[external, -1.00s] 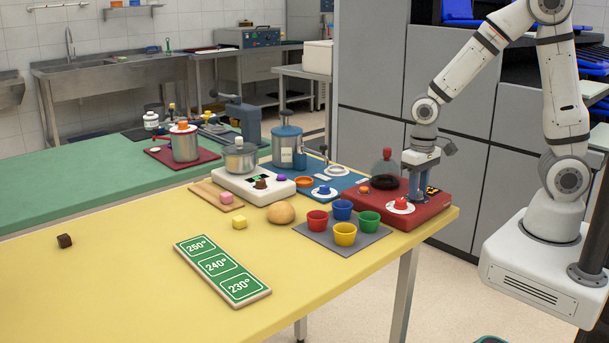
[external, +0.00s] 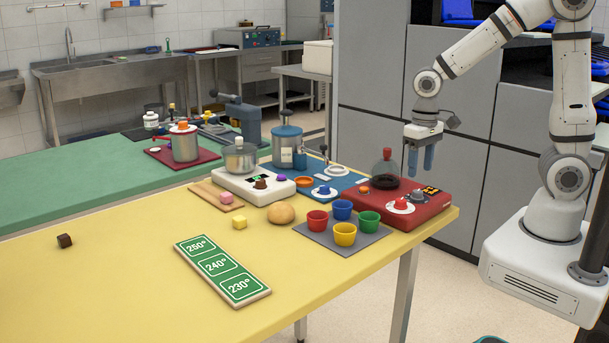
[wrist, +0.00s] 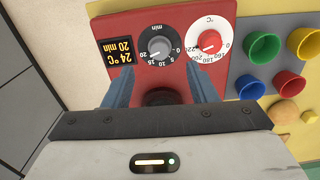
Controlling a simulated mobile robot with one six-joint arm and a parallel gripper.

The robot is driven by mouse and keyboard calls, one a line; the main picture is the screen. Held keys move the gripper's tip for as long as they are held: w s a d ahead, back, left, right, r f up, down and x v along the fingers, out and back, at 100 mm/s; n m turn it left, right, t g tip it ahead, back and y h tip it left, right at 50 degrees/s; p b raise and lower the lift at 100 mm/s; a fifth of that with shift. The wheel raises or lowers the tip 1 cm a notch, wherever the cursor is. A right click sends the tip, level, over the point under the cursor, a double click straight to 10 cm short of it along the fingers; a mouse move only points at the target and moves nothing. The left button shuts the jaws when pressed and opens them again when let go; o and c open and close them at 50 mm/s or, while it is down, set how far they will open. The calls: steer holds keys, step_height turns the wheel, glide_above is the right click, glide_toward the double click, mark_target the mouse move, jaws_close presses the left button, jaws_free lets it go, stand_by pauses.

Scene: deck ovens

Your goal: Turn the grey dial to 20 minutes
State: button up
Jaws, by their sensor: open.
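The grey dial (external: 417,196) sits on top of the red appliance (external: 440,208) at the table's right end. In the wrist view the grey dial (wrist: 159,46) has a ring of minute numbers from 0 to 20 around it. The display (wrist: 118,50) beside it reads 24° and 20 min. My gripper (external: 421,172), with blue fingers, is open and empty above the appliance, clear of the dial. In the wrist view its fingers (wrist: 161,72) lie apart, just short of the dial in the picture.
A red dial with a °C scale (wrist: 209,42) is beside the grey one. Several coloured cups are on a grey mat (external: 318,238) to the left. The air around my gripper is clear.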

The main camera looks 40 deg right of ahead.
mark_target(418, 191)
steer(key=shift+r, duration=0.65)
steer(key=shift+r+m+p, duration=0.3)
steer(key=shift+p, duration=1.2)
steer(key=shift+m, duration=0.3)
step_height(418, 191, down, 8)
steer(key=shift+f, duration=0.25)
steer(key=shift+c, duration=0.2)
